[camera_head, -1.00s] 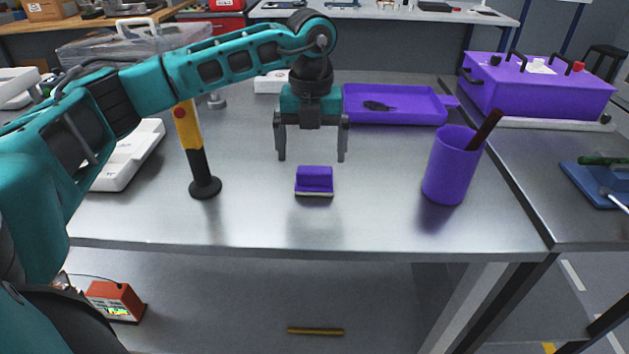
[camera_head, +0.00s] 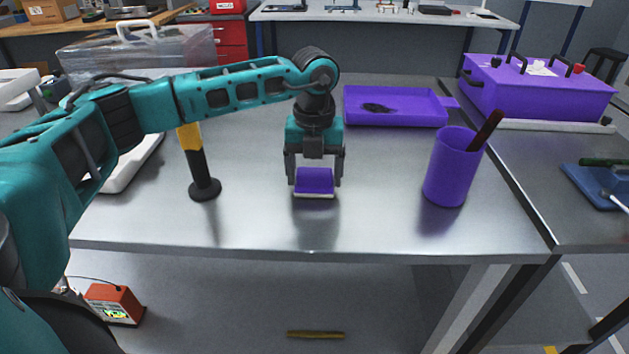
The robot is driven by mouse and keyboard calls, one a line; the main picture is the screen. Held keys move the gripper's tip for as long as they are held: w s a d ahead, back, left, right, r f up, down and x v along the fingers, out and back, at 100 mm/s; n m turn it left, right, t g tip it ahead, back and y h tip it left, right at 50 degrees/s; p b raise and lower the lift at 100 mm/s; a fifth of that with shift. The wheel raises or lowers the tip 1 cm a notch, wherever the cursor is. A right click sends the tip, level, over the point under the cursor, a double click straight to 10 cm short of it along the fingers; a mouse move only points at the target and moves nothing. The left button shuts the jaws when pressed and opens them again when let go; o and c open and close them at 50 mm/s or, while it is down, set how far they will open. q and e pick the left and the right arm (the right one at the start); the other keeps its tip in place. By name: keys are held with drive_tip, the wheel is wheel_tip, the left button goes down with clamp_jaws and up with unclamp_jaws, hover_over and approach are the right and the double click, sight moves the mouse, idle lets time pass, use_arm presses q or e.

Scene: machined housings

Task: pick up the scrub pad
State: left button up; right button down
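The scrub pad (camera_head: 314,181) is a small purple block with a pale bottom layer, near the front middle of the grey table. My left gripper (camera_head: 314,183) points straight down over it, one finger at each side. The fingers look closed against the pad's sides, and the hand hides part of its top. I cannot tell whether the pad's underside is clear of the table. My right gripper is not in view.
A purple cup (camera_head: 450,174) with a dark stick stands to the right. A yellow-black post (camera_head: 201,172) stands to the left. A purple tray (camera_head: 396,121) lies behind, and a purple box (camera_head: 540,88) stands back right. The table's front edge is close.

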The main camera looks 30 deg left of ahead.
sight(315, 171)
use_arm(q)
drive_tip(key=c, duration=0.4)
drive_tip(key=shift+r, duration=0.1)
wheel_tip(315, 171, up, 20)
drive_tip(key=p, duration=0.2)
drive_tip(key=shift+p, duration=0.35)
drive_tip(key=o, duration=0.4)
drive_tip(key=c, duration=0.3)
